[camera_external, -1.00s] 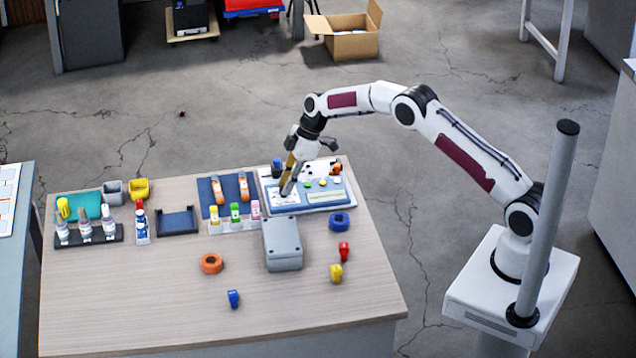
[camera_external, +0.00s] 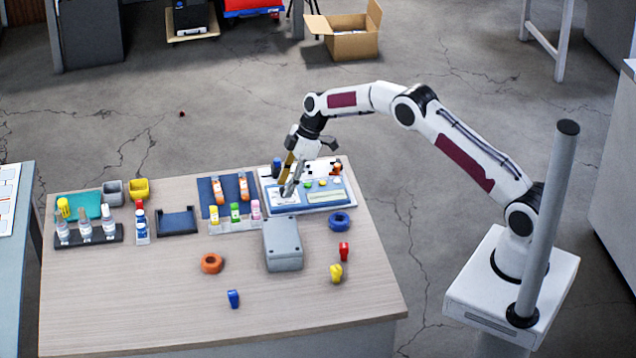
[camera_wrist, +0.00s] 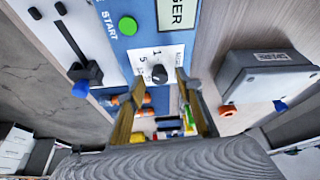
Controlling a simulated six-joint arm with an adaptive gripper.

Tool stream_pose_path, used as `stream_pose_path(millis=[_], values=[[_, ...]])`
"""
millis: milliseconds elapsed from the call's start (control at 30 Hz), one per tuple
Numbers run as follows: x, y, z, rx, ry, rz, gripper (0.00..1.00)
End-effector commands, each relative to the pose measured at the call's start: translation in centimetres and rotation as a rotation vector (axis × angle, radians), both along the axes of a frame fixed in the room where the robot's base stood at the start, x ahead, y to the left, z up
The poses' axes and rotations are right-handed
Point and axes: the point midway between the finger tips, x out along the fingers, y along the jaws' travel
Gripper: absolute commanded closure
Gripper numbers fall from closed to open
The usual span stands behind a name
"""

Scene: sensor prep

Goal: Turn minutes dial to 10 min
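The minutes dial (camera_wrist: 159,74) is a small dark knob on a white label of the blue timer panel (camera_wrist: 122,60). The figures 1 and 5 show beside the dial in the wrist view. My gripper (camera_wrist: 160,82) is open, with one finger on each side of the dial and a gap to it in the picture. Whether the fingertips reach down to the dial's height I cannot tell. In the external view my gripper (camera_external: 287,190) points down over the left part of the panel (camera_external: 335,195), and the dial is hidden there.
A green START button (camera_wrist: 127,26) and a display (camera_wrist: 178,12) are on the panel. A slider with a blue end (camera_wrist: 82,88) stands beside it. A grey box (camera_external: 283,245) is in front of the panel, and a blue ring (camera_external: 339,221) lies to the right.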

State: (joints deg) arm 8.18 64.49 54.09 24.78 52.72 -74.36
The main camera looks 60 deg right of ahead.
Motion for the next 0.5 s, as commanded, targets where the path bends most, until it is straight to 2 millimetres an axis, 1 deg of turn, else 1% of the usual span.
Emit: stream_pose_path(millis=[267,500], values=[[-0.4,-0.6,1.6,0.000,0.000,-0.001,0.65],[-1.1,-1.5,4.4,-0.001,-0.001,-0.002,0.65]])
